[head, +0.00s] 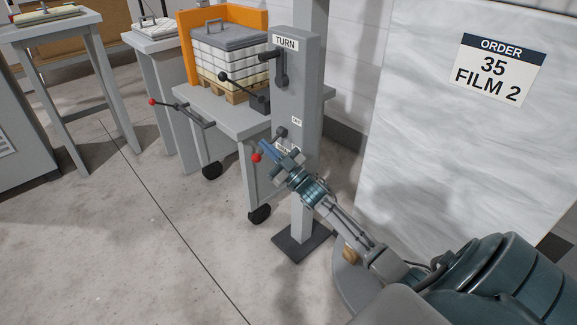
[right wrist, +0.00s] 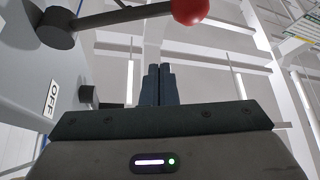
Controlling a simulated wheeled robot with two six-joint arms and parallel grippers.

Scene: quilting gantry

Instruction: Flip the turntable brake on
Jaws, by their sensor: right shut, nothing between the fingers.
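The brake lever is on the grey post (head: 296,85). Its dark pivot (head: 281,132) sits below a small OFF label (head: 297,119), and its arm slopes down-left to a red knob (head: 257,157). A lower label is mostly hidden by my gripper. My right gripper (head: 266,147) is shut and empty, beside the lever close to the knob. In the right wrist view the shut fingers (right wrist: 160,85) point up below the lever arm (right wrist: 125,17) and its red knob (right wrist: 190,10); I cannot tell whether they touch it. The OFF label (right wrist: 50,98) shows at left. My left gripper is not in view.
A TURN label (head: 286,43) and a black crank handle (head: 281,70) are higher on the post. A wheeled cart (head: 220,115) with a strapped load (head: 230,65) stands left of it. A wrapped white load marked ORDER 35 (head: 450,130) is at right.

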